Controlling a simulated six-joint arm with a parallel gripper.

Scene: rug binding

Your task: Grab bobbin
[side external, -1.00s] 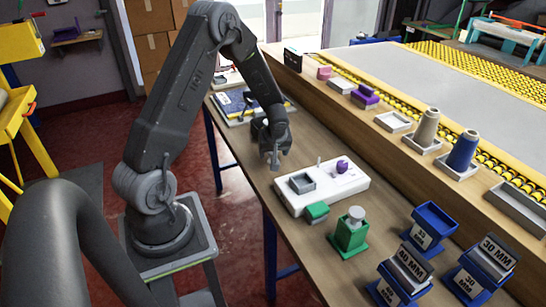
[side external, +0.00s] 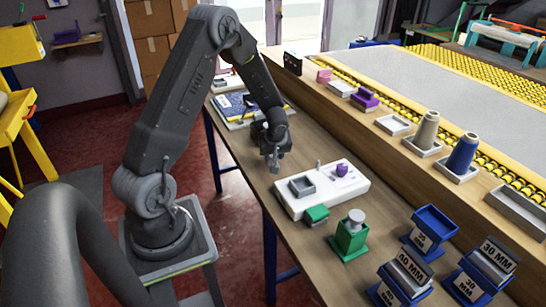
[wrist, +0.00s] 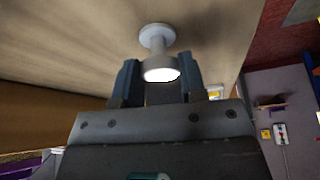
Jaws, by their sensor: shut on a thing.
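In the wrist view, a pale grey-white bobbin (wrist: 158,42) with a flared end and a bright round end sits between my two blue-grey fingers. My gripper (wrist: 159,80) is shut on it. In the side view my gripper (side external: 274,163) points down above the wooden bench, left of the white machine base (side external: 318,205). The bobbin is too small to make out clearly there.
The white base carries a grey square tray (side external: 302,186) and a purple part (side external: 342,169). A green block (side external: 316,214) and a green holder (side external: 350,242) with a grey top stand nearer. Blue labelled bins (side external: 428,228) are at right; cones (side external: 463,154) stand on the ledge.

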